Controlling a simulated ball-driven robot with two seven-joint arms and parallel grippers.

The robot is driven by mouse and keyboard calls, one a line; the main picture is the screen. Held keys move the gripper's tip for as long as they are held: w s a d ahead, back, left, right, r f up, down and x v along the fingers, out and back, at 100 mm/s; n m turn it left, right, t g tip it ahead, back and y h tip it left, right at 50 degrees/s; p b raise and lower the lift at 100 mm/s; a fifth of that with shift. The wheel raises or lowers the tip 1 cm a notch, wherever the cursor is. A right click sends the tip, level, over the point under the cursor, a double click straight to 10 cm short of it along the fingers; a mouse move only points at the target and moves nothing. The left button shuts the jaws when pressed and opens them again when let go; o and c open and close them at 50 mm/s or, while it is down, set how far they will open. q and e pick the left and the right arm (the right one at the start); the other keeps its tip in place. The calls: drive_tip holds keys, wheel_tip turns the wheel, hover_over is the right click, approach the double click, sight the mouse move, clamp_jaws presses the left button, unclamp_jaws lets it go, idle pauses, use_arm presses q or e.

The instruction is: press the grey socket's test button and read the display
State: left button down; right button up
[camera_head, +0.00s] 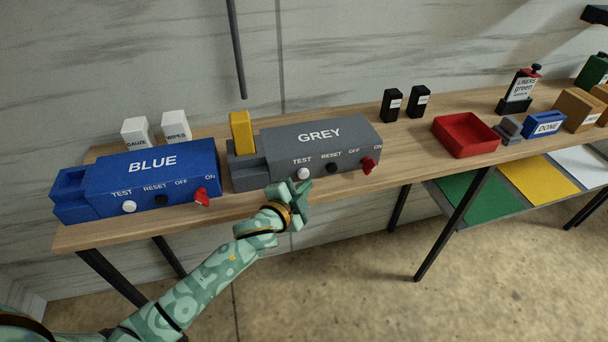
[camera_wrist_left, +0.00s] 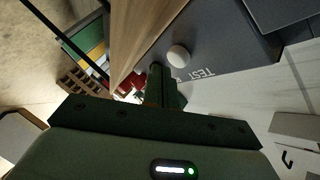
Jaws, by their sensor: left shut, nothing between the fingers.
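The grey socket (camera_head: 262,150) stands on the wooden bench, with a yellow block (camera_head: 240,130) upright in its left end. Its white TEST button (camera_head: 303,174) is on the front; the black RESET button (camera_head: 332,168) and a red OFF/ON switch (camera_head: 368,164) are to its right. My left gripper (camera_head: 299,187) is shut and empty, just in front of and below the TEST button. The left wrist view shows the button (camera_wrist_left: 178,56) close beside the shut fingertips (camera_wrist_left: 156,72); I cannot tell whether they touch. I see no readable display. My right gripper is not in view.
A blue socket (camera_head: 150,178) of similar form stands to the left, with GAUZE and WIPES boxes (camera_head: 175,125) behind it. Two black boxes (camera_head: 405,103), a red tray (camera_head: 466,135) and a blue DONE box (camera_head: 543,124) stand to the right. Bare bench separates the grey socket from the tray.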

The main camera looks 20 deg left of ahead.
use_arm(q)
drive_tip(key=shift+w+a+r, duration=0.1)
drive_tip(key=shift+w, duration=0.05)
drive_tip(key=shift+w+a, duration=0.15)
drive_tip(key=shift+w, duration=0.05)
drive_tip(key=shift+w+a, duration=0.3)
drive_tip(key=shift+w, duration=0.1)
idle(0.8)
drive_tip(key=shift+s+d+p, duration=0.55)
drive_tip(key=shift+s+p, duration=0.05)
drive_tip(key=shift+s, duration=0.2)
drive_tip(key=shift+s+d+p, duration=0.35)
drive_tip(key=shift+s+d, duration=0.35)
drive_tip(key=shift+s, duration=0.35)
drive_tip(key=shift+s+d+p, duration=0.3)
drive_tip(key=shift+s+d, duration=0.4)
drive_tip(key=shift+s, duration=0.3)
